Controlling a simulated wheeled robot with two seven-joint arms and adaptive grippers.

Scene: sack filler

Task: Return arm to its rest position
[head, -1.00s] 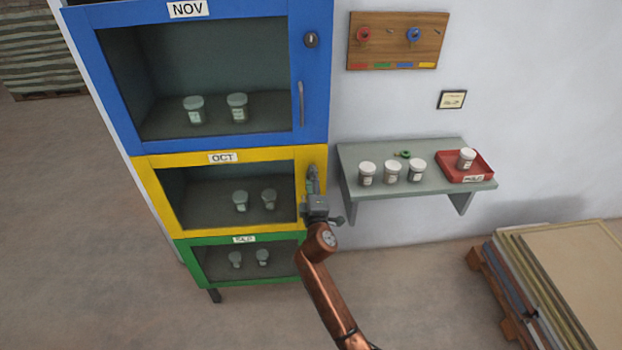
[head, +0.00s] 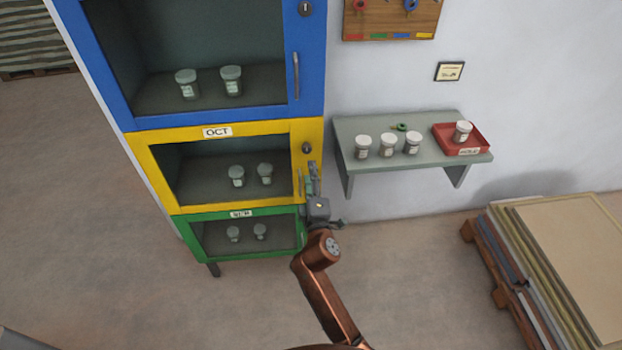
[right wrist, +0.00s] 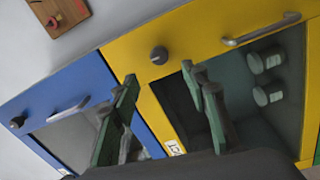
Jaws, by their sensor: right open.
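My right arm (head: 322,285) comes up from the bottom of the head view. Its gripper (head: 314,178) is in front of the right edge of the yellow OCT cabinet (head: 160,175), below its round lock knob (head: 306,148). In the right wrist view the two green fingers of the right gripper (right wrist: 162,105) are apart with nothing between them. The lock knob (right wrist: 159,55) and the handle (right wrist: 262,30) of the yellow door show beyond the fingers. My left gripper is not in view.
The blue NOV cabinet (head: 315,70) is above and the green cabinet (head: 200,250) below, with jars inside. Stacked panels (head: 570,240) lie at lower right.

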